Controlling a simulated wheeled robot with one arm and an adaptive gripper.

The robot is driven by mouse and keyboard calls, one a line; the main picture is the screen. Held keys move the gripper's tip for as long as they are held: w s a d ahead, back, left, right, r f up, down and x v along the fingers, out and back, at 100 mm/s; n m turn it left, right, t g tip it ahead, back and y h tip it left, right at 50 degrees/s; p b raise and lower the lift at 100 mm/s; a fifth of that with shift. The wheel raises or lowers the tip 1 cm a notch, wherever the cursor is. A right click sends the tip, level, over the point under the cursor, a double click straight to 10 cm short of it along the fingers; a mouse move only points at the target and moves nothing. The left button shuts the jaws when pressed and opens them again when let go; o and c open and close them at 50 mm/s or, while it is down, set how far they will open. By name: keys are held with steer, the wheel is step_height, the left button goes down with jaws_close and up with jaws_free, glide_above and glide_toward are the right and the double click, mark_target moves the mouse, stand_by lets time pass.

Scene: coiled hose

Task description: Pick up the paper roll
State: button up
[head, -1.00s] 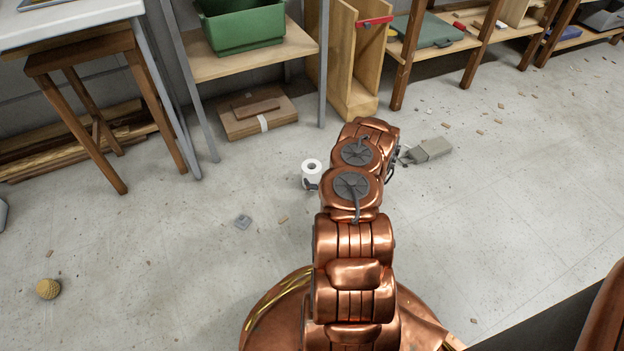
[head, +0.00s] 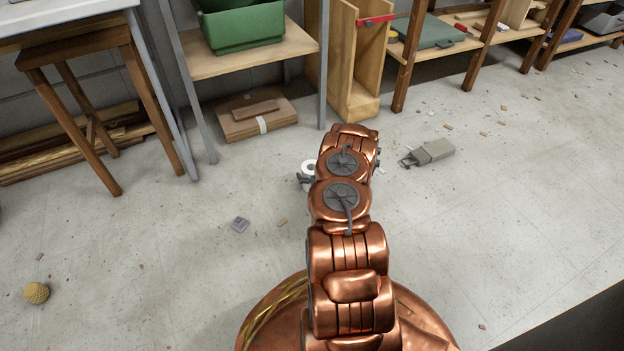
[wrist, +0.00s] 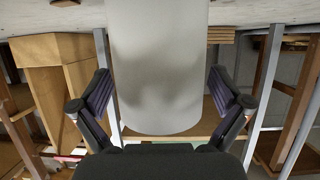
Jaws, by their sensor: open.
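The paper roll (head: 308,168) is white and stands upright on the concrete floor in the head view. My arm hides its right part there. In the wrist view the paper roll (wrist: 160,65) is large and close, between the two fingers and reaching down toward the palm. My gripper (wrist: 161,88) is open around it, with a visible gap on each side.
A flat cardboard box (head: 258,116) lies under the shelf (head: 255,52) behind the roll. A grey box-like object (head: 430,152) lies right of my arm. Open floor surrounds the roll.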

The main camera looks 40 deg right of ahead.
steer(key=c, duration=1.1)
steer(key=shift+r, duration=0.1)
